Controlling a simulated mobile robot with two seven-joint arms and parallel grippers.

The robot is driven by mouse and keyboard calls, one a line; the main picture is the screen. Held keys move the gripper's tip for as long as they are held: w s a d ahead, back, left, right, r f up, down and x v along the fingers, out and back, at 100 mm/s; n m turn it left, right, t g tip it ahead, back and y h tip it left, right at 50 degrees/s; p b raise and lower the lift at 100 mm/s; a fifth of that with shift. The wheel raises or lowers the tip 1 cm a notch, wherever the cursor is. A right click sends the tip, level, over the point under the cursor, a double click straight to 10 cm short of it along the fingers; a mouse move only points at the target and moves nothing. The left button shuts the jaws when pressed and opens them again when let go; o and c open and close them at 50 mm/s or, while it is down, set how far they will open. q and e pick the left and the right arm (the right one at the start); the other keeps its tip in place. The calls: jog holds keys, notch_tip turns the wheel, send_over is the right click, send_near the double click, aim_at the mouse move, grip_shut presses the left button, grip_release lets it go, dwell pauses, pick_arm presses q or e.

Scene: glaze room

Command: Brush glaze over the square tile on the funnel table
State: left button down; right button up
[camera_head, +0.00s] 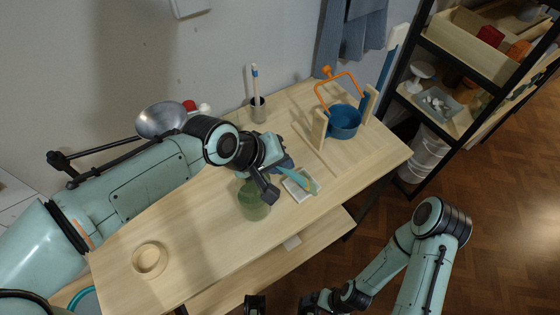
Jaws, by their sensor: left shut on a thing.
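My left gripper (275,180) is over the funnel table (205,235), shut on a brush (299,177) with a blue-teal handle. The brush slants down to the right, its tan tip over the square tile (297,192). The tile is pale with a light grey face and lies flat; the brush hides part of it. I cannot tell whether the tip touches it. A green, see-through jar (253,203) stands just left of the tile, partly behind a gripper finger. My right gripper (283,304) is at the bottom edge, its dark fingertips apart, empty and partly cut off.
A metal funnel (160,121) stands behind my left arm. A wooden ring (149,260) lies front left. Loaded shelves (465,125) stand at right.

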pick_arm(q)
jog(key=shift+w+r+p, duration=0.1)
jog(key=shift+r+p, duration=1.75)
jog(key=shift+r, duration=0.95)
pick_arm(e)
jog(key=shift+w+r, duration=0.35)
jog(key=shift+r, duration=0.4)
jog(key=shift+w+r, duration=0.35)
jog(key=shift+r, duration=0.45)
jog(key=shift+w+r, duration=0.35)
jog(key=shift+r, duration=0.4)
pick_arm(q)
jog(key=shift+r, duration=0.1)
jog(key=shift+r, duration=0.3)
jog(key=shift+r+p, duration=0.95)
jog(key=shift+r, duration=0.2)
jog(key=shift+f, duration=0.1)
pick_arm(e)
jog(key=shift+w+r, duration=0.4)
jog(key=shift+r, duration=0.2)
jog(key=shift+w+r, duration=0.35)
jog(key=shift+r, duration=0.2)
jog(key=shift+s, duration=0.1)
